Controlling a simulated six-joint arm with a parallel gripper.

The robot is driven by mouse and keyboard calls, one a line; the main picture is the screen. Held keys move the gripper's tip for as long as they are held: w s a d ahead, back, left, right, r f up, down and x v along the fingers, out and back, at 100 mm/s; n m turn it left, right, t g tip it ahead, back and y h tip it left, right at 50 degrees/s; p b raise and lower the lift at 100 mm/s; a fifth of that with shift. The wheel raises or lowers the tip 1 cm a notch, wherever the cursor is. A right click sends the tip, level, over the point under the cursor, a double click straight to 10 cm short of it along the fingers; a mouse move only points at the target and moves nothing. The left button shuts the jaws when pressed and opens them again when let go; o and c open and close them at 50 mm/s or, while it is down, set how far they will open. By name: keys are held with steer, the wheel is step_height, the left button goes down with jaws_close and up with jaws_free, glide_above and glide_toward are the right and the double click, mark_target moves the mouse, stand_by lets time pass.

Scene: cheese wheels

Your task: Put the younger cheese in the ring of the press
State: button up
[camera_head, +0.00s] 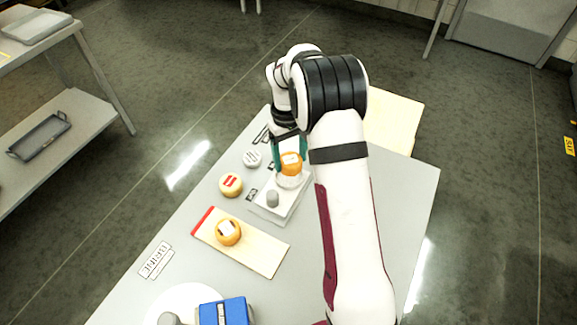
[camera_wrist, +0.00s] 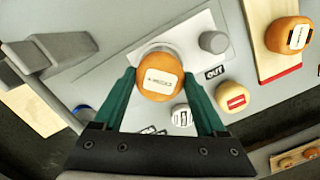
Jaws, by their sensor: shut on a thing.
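My gripper (camera_wrist: 160,76), with teal fingers, is shut on an orange cheese wheel (camera_wrist: 162,84) with a pale label. The label is too small to read. In the head view the held cheese (camera_head: 291,162) is over a pale round ring-like part (camera_head: 289,181) on the light plate (camera_head: 284,211) of the press. I cannot tell whether it touches that part. A grey cylinder (camera_head: 272,198) stands on the plate beside it. A second orange cheese (camera_head: 228,231) with a pale label lies on a wooden board (camera_head: 262,252); it also shows in the wrist view (camera_wrist: 304,38).
A yellowish cheese with a red label (camera_head: 231,184) and a white round one (camera_head: 252,158) stand left of the press. A blue object (camera_head: 225,312) and a white disc (camera_head: 180,297) are at the front, near a BRINE sign (camera_head: 156,260).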

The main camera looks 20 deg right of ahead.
steer(key=f, duration=0.4)
steer(key=shift+w+a+f, duration=0.15)
steer(key=shift+a, duration=0.05)
steer(key=shift+f, duration=0.1)
steer(key=o, duration=1.4)
steer(key=r, duration=0.4)
steer(key=w+r, duration=0.1)
steer(key=r, duration=0.7)
steer(key=shift+w+a+r, duration=0.1)
steer(key=shift+w+a, duration=0.05)
step_height(320, 180, up, 7)
steer(key=m, duration=0.2)
glide_above(289, 168)
steer(key=s+a, duration=0.2)
steer(key=s, duration=0.3)
steer(key=s+a+m+y, duration=0.1)
steer(key=s+a+m, duration=0.1)
steer(key=s, duration=1)
steer(key=s+a+m+t+y, duration=0.1)
steer(key=s+a+m, duration=0.2)
steer(key=s, duration=0.9)
steer(key=shift+a+f+m, duration=0.3)
steer(key=shift+f+m, duration=0.1)
